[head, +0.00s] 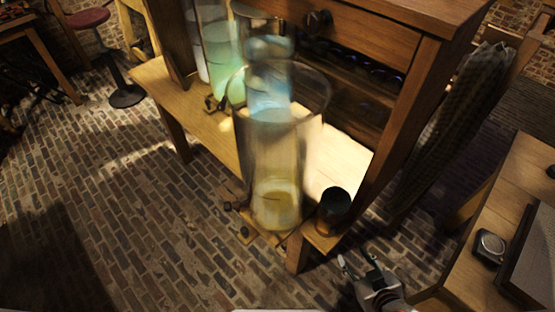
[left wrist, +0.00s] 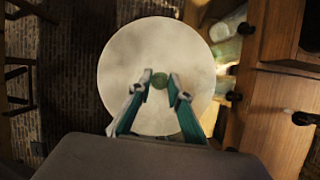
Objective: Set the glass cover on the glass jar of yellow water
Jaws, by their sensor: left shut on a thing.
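The tall glass jar of yellow water (head: 277,200) stands at the near end of a low wooden bench in the head view; its wide mouth looks uncovered. My right gripper (head: 357,257) is open and empty, below and right of the jar, beside the bench end.
Behind the yellow jar stand a jar of blue liquid (head: 268,92) and a jar of green liquid (head: 222,60). A small dark cup (head: 334,205) sits right of the yellow jar. A wooden cabinet (head: 365,40) rises behind the bench (head: 195,115). The brick floor at left is open.

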